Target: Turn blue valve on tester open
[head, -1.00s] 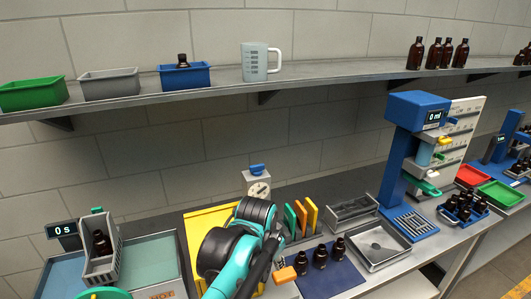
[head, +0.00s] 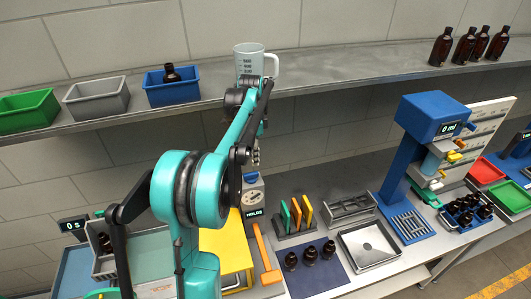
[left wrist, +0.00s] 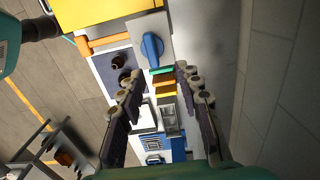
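The tester (head: 254,197) is a small grey unit at the back of the bench, with a display reading "HOLDS". Its blue valve (head: 250,178) sits on top, partly behind my left gripper in the head view. In the left wrist view the blue valve (left wrist: 152,47) is a slim handle on a grey plate, lying roughly along the picture's vertical. My left gripper (head: 256,155) hangs above the tester, fingers pointing down. In the wrist view its fingers (left wrist: 158,85) are apart with nothing between them, and the valve lies beyond them, not touched. My right gripper does not show.
A yellow box (head: 232,262) and an orange handle (head: 264,252) are in front of the tester. Coloured plates in a rack (head: 296,222) stand to its right. The shelf (head: 210,108) with a measuring jug (head: 250,60) is close behind my arm. Amber bottles (head: 310,255) stand on a dark mat.

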